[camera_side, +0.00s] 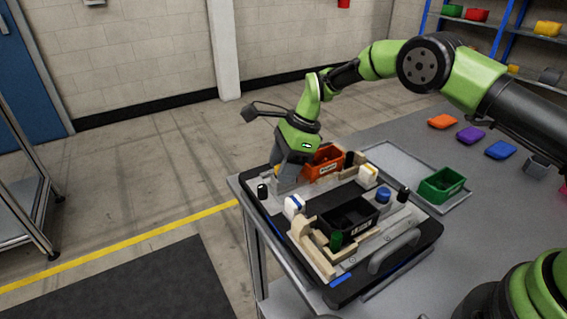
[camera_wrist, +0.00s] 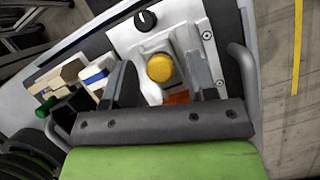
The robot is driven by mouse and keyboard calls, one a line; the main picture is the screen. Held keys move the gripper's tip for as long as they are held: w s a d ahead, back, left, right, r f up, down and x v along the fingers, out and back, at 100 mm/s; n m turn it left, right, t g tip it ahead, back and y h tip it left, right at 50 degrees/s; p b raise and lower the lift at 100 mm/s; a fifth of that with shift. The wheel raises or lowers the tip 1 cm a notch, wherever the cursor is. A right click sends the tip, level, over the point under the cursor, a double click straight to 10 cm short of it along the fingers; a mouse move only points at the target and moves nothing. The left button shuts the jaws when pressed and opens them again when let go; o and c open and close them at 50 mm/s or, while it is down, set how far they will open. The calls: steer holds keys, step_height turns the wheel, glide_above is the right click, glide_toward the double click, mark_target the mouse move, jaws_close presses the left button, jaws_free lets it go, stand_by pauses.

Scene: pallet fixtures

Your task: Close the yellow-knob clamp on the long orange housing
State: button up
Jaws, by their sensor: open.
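The long orange housing (camera_side: 325,164) sits in the far fixture on the black pallet (camera_side: 352,279). A strip of it shows in the wrist view (camera_wrist: 176,98), partly hidden by my gripper. The yellow-knob clamp (camera_wrist: 160,68) stands on a light metal plate at one end of the housing. Its round knob lies between my fingers in the wrist view. I cannot tell whether it touches them or how far the clamp arm is turned. My gripper (camera_side: 284,183) is open, low over that end of the pallet, and hides most of the clamp in the side view.
A black housing (camera_side: 348,216) sits in the near fixture, with a green knob (camera_side: 336,240) and a blue knob (camera_side: 383,194) close by. A black knob (camera_wrist: 145,20) stands just beyond the yellow one. A green bin (camera_side: 441,185) stands on a tray at the right.

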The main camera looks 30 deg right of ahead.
jaws_close()
steer(key=shift+d, duration=1.55)
jaws_free()
steer(key=shift+r, duration=0.1)
steer(key=v, duration=0.9)
steer(key=shift+r, duration=0.35)
steer(key=shift+d+r, duration=0.1)
